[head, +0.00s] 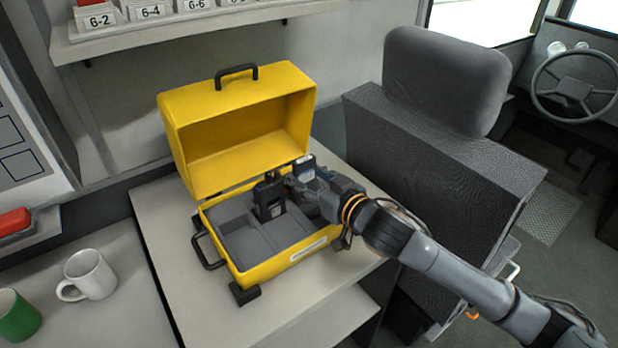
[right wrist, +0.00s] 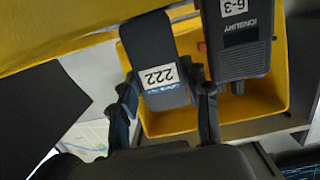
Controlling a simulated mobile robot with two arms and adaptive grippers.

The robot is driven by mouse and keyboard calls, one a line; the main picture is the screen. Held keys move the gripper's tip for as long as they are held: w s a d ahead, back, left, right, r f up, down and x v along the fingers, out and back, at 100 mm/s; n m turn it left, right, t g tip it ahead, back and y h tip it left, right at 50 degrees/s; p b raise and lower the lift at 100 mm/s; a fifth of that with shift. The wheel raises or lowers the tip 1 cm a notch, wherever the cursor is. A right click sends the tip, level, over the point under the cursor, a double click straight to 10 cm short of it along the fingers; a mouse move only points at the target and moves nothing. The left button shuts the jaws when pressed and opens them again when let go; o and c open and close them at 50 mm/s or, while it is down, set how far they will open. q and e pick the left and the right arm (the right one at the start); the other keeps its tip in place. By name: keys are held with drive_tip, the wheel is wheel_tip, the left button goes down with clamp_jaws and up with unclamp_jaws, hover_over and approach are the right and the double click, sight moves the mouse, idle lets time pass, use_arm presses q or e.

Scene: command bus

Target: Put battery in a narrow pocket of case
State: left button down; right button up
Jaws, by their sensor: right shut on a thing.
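The open yellow case (head: 305,258) stands on the table with grey foam compartments inside. My right gripper (head: 305,180) is over its right rear part, shut on the dark battery (head: 304,162). In the right wrist view the battery (right wrist: 165,75) carries a white "222" label and sits between both fingers (right wrist: 168,105). A black radio (head: 268,199) stands upright in the case, left of the battery; in the right wrist view the radio (right wrist: 238,40) bears a "6-3" label. The battery's lower end is hidden in the head view, so I cannot tell whether it is inside a pocket.
The raised yellow lid (head: 240,135) stands behind my gripper. A dark seat (head: 435,150) is close on the right. A white mug (head: 92,273) and a green mug (head: 18,315) are at the left. A shelf (head: 190,22) with numbered cards runs above.

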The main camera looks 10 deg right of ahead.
drive_tip(key=shift+f+b, duration=0.35)
drive_tip(key=shift+f, duration=0.3)
drive_tip(key=shift+f+b, duration=0.7)
drive_tip(key=shift+b, duration=0.25)
use_arm(q)
drive_tip(key=shift+w+f, duration=0.15)
drive_tip(key=shift+f, duration=0.65)
drive_tip(key=shift+w+f, duration=0.15)
drive_tip(key=shift+f, duration=0.65)
use_arm(e)
drive_tip(key=shift+f, duration=0.5)
drive_tip(key=shift+f, duration=0.15)
drive_tip(key=o, duration=1.3)
drive_tip(key=v, duration=1.2)
drive_tip(key=shift+s, duration=0.1)
